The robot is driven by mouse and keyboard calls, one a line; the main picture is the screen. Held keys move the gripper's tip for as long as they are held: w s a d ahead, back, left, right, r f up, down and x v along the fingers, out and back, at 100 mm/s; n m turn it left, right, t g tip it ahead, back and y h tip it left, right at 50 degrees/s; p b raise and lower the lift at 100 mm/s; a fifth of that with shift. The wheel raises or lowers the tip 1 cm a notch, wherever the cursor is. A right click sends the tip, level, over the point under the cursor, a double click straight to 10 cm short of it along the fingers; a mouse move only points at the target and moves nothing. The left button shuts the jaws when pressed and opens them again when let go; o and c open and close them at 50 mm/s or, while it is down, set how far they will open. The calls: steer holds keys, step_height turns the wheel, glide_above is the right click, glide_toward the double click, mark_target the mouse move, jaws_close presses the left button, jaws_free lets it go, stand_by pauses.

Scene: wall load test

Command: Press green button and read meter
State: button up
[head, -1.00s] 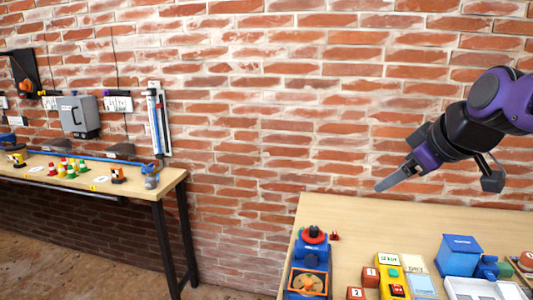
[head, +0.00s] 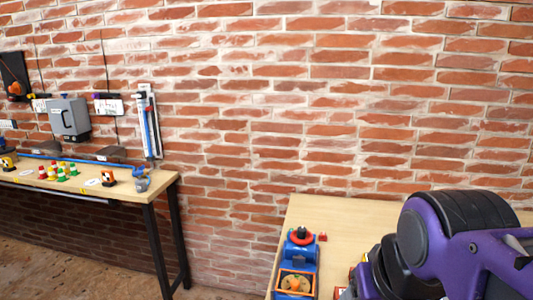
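My purple and black arm fills the lower right and covers most of the near wooden table (head: 318,212). My gripper is not in view; the frame shows only arm links. No green button and no meter can be made out now. The yellow box with a small display and a green spot, seen earlier on the near table, is hidden behind my arm. Only small red and white bits show at the arm's left edge.
A blue device with a red ring on top (head: 301,236) and an orange-framed front (head: 295,284) stands at the near table's left edge. A second bench (head: 150,189) at left holds small coloured pieces, under a grey wall box (head: 68,119). Brick wall stands behind.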

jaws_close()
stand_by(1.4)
